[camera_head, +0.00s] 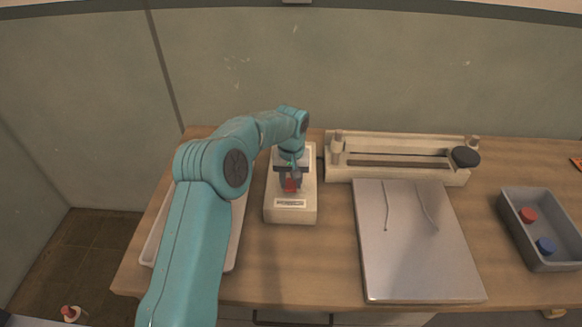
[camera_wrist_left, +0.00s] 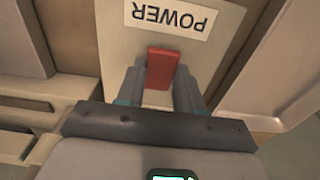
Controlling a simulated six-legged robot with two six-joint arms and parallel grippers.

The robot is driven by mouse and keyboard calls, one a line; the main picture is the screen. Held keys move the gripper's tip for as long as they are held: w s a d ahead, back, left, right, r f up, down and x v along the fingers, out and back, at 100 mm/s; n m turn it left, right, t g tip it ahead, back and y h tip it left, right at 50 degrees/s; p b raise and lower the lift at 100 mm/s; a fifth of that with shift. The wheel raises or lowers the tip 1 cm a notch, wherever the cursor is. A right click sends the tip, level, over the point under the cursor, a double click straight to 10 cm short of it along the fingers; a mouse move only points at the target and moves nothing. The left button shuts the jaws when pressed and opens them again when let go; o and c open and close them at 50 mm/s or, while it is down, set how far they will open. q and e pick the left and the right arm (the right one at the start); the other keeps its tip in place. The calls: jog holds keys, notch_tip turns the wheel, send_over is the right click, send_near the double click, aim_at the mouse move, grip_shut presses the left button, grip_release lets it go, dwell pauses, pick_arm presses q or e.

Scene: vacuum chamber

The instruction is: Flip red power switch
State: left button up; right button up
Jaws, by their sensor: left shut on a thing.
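The red power switch (camera_head: 290,185) sits on a cream box (camera_head: 291,214) on the table, with a white label on the box's near part. In the left wrist view the red switch (camera_wrist_left: 162,67) stands between the two fingers, and the label (camera_wrist_left: 170,17) reads POWER upside down. My left gripper (camera_wrist_left: 160,88) is shut on the red switch, with one finger on each side. It also shows in the head view (camera_head: 290,176), reaching down over the box. The lower part of the switch is hidden by the gripper. My right gripper is not in view.
A white tray (camera_head: 238,232) lies left of the box, partly behind my left arm. A cream rail device (camera_head: 397,174) with a dark knob stands at the back right. A metal plate (camera_head: 415,260) and a grey bin (camera_head: 553,262) with red and blue pieces lie further right.

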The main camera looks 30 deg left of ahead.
pick_arm(q)
jog(key=shift+w+a+r, duration=0.1)
jog(key=shift+r, duration=0.1)
jog(key=shift+f, duration=0.1)
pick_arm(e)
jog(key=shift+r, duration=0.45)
pick_arm(q)
jog(key=o, duration=1)
jog(key=shift+o, duration=0.2)
notch_tip(320, 180, up, 9)
notch_tip(320, 180, up, 7)
send_over(291, 184)
jog(key=shift+p, duration=0.35)
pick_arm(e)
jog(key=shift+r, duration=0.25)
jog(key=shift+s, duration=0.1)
